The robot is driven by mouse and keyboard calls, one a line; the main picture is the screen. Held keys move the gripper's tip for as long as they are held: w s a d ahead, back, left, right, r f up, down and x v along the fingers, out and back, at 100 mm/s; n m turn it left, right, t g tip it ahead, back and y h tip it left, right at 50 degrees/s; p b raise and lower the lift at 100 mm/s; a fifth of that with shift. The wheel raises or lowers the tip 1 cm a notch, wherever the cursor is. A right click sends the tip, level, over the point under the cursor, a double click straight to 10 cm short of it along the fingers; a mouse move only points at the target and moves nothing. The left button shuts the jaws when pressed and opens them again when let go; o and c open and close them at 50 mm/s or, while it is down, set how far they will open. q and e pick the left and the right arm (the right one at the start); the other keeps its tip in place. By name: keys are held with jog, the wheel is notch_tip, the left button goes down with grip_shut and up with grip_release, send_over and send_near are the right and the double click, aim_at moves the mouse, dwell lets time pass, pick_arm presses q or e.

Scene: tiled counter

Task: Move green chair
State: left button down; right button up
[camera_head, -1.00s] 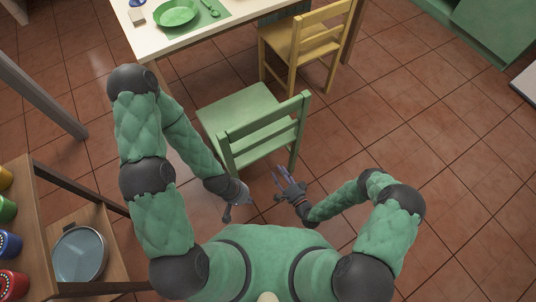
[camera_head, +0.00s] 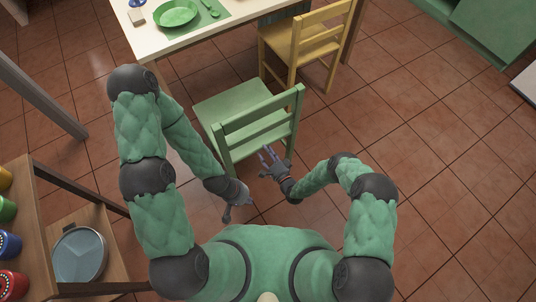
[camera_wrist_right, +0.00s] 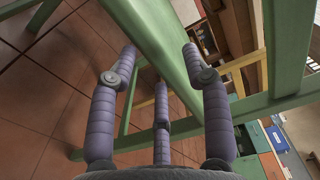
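The green chair (camera_head: 232,110) stands upright on the floor, its seat toward the table and its backrest toward me. My right gripper (camera_head: 268,155) is at the lower right side of the backrest in the head view. In the right wrist view its fingers (camera_wrist_right: 160,52) are spread and apart, with a green slat of the chair (camera_wrist_right: 157,40) showing between the fingertips. I cannot tell whether they touch it. My left gripper (camera_head: 240,211) is below the backrest in the head view, its fingers apart and empty, clear of the chair.
A table (camera_head: 188,40) with a green plate (camera_head: 176,13) stands beyond the chair. A yellow chair (camera_head: 300,45) is to the upper right. A wooden shelf (camera_head: 35,215) with jars and a round dish (camera_head: 79,254) is at lower left. Tiled floor (camera_head: 440,150) is free on the right.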

jog(key=shift+w, duration=0.1)
grip_shut()
grip_release()
